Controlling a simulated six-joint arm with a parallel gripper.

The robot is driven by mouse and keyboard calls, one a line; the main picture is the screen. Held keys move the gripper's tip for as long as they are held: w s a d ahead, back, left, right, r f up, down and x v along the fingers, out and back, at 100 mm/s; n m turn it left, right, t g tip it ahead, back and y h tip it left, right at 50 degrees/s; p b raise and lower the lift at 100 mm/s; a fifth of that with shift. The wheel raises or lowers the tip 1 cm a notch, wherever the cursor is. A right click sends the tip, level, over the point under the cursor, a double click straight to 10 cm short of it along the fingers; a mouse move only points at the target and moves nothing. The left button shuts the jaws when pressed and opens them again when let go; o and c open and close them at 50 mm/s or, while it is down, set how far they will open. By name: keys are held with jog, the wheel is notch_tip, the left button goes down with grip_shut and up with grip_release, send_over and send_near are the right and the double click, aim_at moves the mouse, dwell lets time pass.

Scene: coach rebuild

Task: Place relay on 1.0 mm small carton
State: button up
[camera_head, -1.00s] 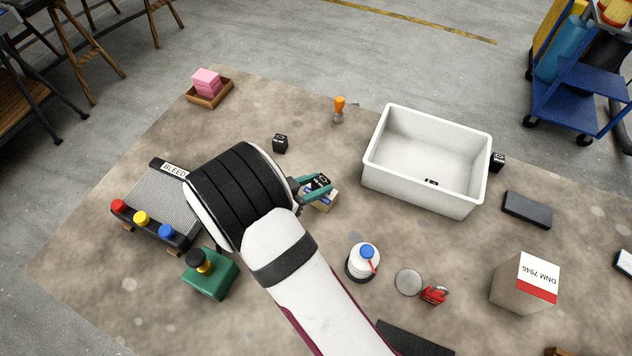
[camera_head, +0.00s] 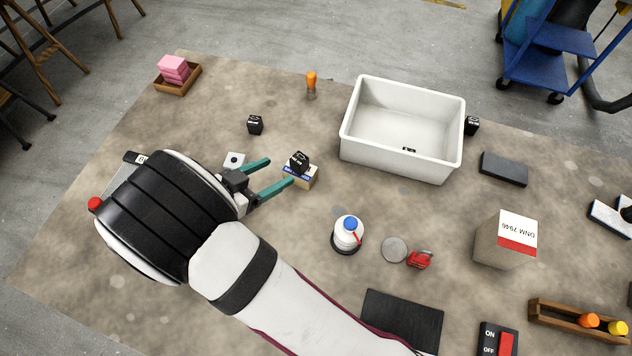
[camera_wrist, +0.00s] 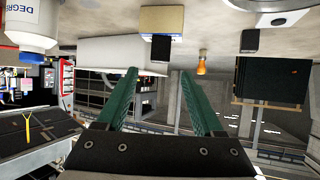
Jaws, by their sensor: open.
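A black relay (camera_head: 299,161) with white markings sits on top of the small tan carton (camera_head: 301,178), which has a blue and white label. In the wrist view, which is upside down, the relay (camera_wrist: 160,47) shows against the carton (camera_wrist: 162,18). My gripper (camera_head: 279,174) is open and empty, with its green fingers pointing toward the carton from the left. The fingers look apart from the relay. Two other black relays stand on the mat: one at the back left (camera_head: 255,124), one behind the basin's right side (camera_head: 472,125). A small black item (camera_head: 409,150) lies inside the basin.
The white basin (camera_head: 361,137) stands behind and right of the carton. An orange-handled tool (camera_head: 311,84) stands at the back. A blue-capped bottle (camera_head: 348,234) stands in front and to the right. A white square piece (camera_head: 235,160) lies close behind my gripper.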

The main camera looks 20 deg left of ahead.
jog(key=w+d+r+g+y, duration=0.2)
jog(key=w+r+g+y, duration=0.1)
jog(key=w+r+y, duration=0.75)
jog(key=s+d+r+m+g+h, duration=0.1)
jog(key=s+d+g+h, duration=0.3)
jog(key=s+d, duration=2)
jog(key=s+r+g, duration=0.1)
jog(key=s+g, duration=0.1)
jog(key=g, duration=0.2)
jog(key=shift+d+g, duration=0.3)
jog(key=shift+d, duration=0.05)
